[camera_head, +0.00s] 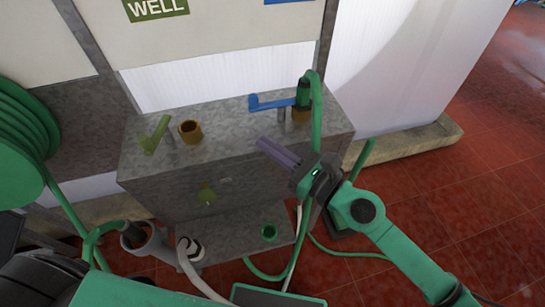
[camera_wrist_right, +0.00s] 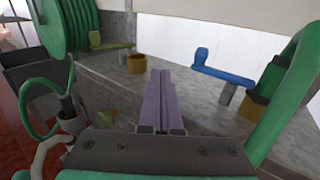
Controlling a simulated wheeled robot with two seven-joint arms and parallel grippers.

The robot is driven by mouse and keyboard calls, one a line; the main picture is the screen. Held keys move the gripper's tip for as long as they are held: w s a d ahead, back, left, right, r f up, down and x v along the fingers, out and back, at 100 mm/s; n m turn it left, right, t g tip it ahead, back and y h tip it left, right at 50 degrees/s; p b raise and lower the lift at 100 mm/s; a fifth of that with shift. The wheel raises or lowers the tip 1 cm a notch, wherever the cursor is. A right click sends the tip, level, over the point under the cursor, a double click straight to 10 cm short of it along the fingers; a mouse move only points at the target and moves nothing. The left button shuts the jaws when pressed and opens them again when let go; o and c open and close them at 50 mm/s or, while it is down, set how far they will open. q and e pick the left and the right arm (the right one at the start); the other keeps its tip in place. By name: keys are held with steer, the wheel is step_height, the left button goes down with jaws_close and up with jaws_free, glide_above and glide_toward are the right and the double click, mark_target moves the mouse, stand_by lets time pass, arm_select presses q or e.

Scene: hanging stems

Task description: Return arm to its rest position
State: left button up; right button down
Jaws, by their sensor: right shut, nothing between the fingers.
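My right arm comes in from the lower right in the head view, and its gripper (camera_head: 279,153) is in front of the grey metal box's upper edge. Its two purple-grey fingers are pressed together with nothing between them. In the right wrist view the shut fingers (camera_wrist_right: 158,98) point ahead toward the back of the box top. A blue lever (camera_head: 272,102) and a green hose (camera_head: 317,100) stand behind the gripper, apart from the fingertips. My left gripper does not show clearly in either view.
The grey box (camera_head: 165,180) carries a green lever (camera_head: 155,135) and a brass socket (camera_head: 189,131). A hose reel (camera_head: 20,140) is at the left. Hoses hang around the box's lower shelf (camera_head: 235,240). Red tiled floor (camera_head: 440,210) is open at the right.

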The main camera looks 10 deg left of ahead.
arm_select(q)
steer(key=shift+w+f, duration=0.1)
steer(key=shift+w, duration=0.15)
arm_select(e)
steer(key=s, duration=0.1)
steer(key=s+d, duration=0.1)
steer(key=shift+s+r, duration=0.15)
steer(key=shift+s, duration=0.25)
